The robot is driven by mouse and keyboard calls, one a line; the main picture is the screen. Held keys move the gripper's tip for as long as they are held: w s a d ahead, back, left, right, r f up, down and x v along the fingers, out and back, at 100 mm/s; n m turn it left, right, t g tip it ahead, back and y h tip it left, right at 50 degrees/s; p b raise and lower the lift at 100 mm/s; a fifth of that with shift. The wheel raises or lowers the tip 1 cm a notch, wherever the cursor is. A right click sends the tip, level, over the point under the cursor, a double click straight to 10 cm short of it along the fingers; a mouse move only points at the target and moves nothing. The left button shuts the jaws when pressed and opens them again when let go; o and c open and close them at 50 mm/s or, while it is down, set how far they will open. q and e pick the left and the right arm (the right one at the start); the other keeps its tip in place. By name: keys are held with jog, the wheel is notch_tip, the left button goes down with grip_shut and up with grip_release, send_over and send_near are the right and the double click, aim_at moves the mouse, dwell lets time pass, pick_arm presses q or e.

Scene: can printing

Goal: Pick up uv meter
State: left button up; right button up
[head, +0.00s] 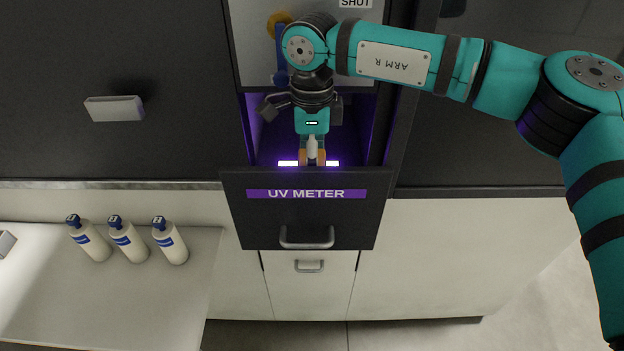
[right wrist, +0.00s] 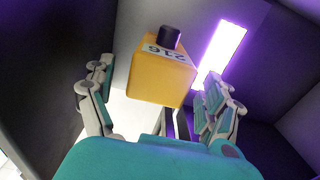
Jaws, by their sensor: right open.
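The UV meter (right wrist: 160,79) is a yellow block with a black knob and the marking 216, seen in the right wrist view. In the head view only a little of its orange-yellow body (head: 321,157) shows beneath my right gripper (head: 312,148). It is inside the purple-lit compartment behind the dark front labelled UV METER (head: 306,194). My right gripper is open, with its fingers (right wrist: 165,85) on either side of the block. I see a gap at the left finger; contact at the right finger cannot be told. My left gripper is not in view.
The compartment's side walls (right wrist: 60,60) stand close around my right gripper. A bright light strip (right wrist: 221,52) is beside the meter. Several white-and-blue bottles, including one (head: 170,241), stand on the pale counter (head: 110,310) at the left. A handle (head: 306,240) protrudes from the dark front.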

grip_shut()
dwell(0.5)
jog(key=shift+r, duration=0.15)
